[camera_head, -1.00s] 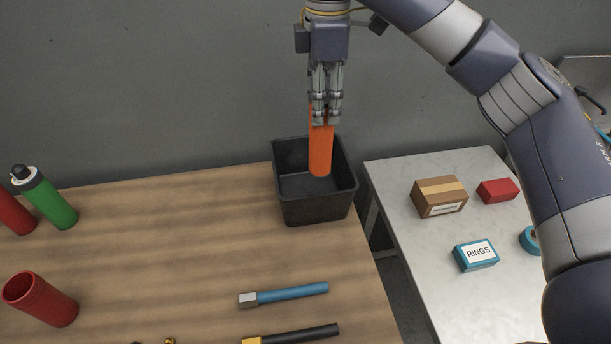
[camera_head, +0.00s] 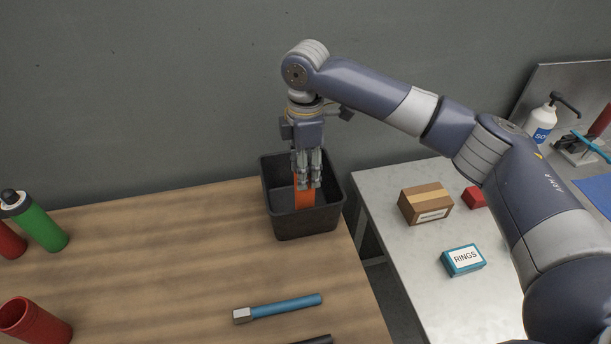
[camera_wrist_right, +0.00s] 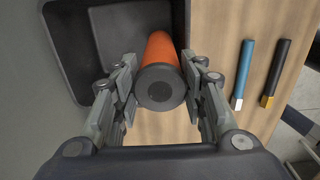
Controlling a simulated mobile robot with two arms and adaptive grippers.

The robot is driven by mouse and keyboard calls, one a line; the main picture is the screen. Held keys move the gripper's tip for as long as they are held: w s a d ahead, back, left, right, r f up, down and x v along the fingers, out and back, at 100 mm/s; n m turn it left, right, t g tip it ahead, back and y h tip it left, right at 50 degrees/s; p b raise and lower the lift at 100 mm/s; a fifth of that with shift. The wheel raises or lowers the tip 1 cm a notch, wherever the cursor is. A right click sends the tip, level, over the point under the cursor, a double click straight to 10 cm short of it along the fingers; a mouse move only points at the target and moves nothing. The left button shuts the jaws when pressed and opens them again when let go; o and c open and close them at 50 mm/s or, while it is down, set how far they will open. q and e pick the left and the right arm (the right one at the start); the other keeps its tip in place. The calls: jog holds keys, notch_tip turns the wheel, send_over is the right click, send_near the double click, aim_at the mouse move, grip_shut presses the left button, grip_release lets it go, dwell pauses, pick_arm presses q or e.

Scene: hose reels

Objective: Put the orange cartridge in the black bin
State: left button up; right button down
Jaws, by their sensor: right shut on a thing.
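The orange cartridge (camera_head: 305,199) is held upright in my right gripper (camera_head: 308,184), and its lower part is inside the black bin (camera_head: 306,222). The bin stands at the right back corner of the wooden table. In the right wrist view the cartridge (camera_wrist_right: 161,78) shows its dark round end between the two fingers of my right gripper (camera_wrist_right: 163,92). The bin's wall (camera_wrist_right: 72,62) surrounds it at the upper left there. The head view does not show whether the cartridge touches the bin floor. My left gripper is not in view.
A blue-handled tool (camera_head: 285,307) lies in front of the bin. A green bottle (camera_head: 45,228) and a red cup (camera_head: 35,322) stand at the left. A grey table (camera_head: 400,270) at the right holds a cardboard box (camera_head: 426,204) and a RINGS box (camera_head: 464,260).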

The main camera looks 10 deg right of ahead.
notch_tip(320, 180, down, 3)
jog(key=shift+f+p, duration=0.15)
jog(key=shift+p, duration=0.15)
jog(key=shift+f, duration=0.1)
jog(key=c, duration=1)
grip_release()
notch_tip(320, 180, up, 12)
jog(key=b, duration=0.3)
jog(key=shift+f, duration=0.2)
jog(key=shift+r, duration=0.35)
